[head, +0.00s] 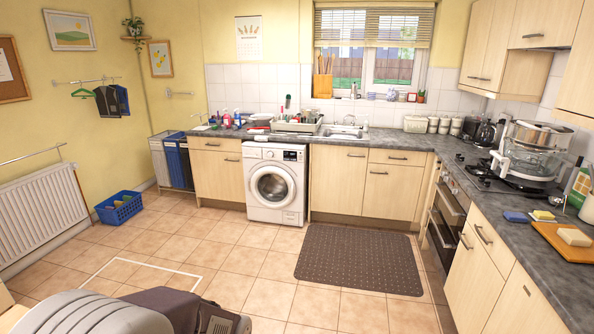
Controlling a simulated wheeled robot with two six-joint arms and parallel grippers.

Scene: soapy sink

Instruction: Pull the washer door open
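The white washer (274,205) stands under the worktop against the back wall, between wooden cabinets. Its round washer door (272,187) has a pale rim and dark glass, faces me, and looks shut. A grey and dark part of my own body shows at the bottom left edge, well short of the washer across the floor. No gripper fingers show in the head view, and nothing touches the door.
A dark mat (360,259) lies on the tiles right of the washer. A blue basket (119,207) sits by the radiator (42,217) at left. Laundry bins (174,162) stand left of the cabinets. The tiled floor before the washer is clear.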

